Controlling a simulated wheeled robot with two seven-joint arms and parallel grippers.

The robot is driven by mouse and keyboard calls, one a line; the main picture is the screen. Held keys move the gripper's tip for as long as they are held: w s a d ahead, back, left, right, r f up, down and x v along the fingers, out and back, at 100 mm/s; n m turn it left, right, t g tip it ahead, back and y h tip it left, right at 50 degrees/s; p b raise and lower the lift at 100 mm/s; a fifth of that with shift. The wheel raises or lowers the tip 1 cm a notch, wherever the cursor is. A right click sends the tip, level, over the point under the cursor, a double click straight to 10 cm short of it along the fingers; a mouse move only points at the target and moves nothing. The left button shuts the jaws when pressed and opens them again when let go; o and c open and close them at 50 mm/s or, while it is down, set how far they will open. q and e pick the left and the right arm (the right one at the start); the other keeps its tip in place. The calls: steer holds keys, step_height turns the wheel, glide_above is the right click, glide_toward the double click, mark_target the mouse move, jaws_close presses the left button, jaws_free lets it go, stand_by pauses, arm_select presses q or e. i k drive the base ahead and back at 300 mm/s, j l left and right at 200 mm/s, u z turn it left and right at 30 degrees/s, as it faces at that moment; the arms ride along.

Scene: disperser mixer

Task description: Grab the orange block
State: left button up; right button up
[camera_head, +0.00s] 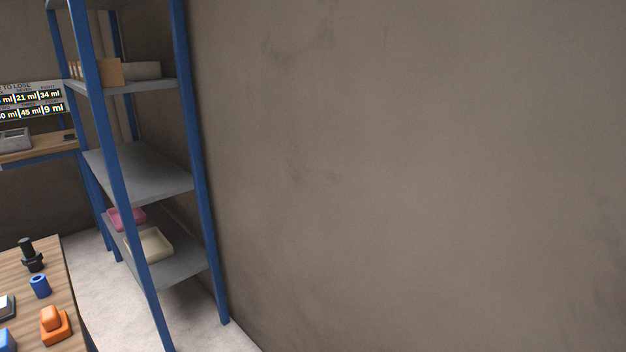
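On the same wooden table (62,266) stand a blue cylinder (40,287), a black knobbed object (31,256) and a blue piece (6,341) cut by the frame edge. A blue-framed shelf (150,174) with trays stands beyond it. A bare wall (420,170) fills the right.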

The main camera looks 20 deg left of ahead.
mark_target(55, 326)
steer(key=i+j+u, duration=0.15)
steer(key=i+u, duration=0.25)
steer(key=i+j+u, duration=0.1)
steer(key=i+u, duration=0.5)
steer(key=u, duration=0.2)
steer(key=i+l+u, duration=0.2)
steer(key=i+u, duration=0.4)
steer(key=u, duration=0.3)
steer(key=i+u, duration=0.1)
steer(key=u, duration=0.3)
steer(key=i+u, duration=0.15)
steer(key=u, duration=0.3)
steer(key=i+l+u, duration=0.1)
steer(key=u, duration=0.3)
steer(key=i+l+u, duration=0.1)
steer(key=u, duration=0.35)
steer(key=k+l, duration=0.05)
steer(key=l, duration=0.05)
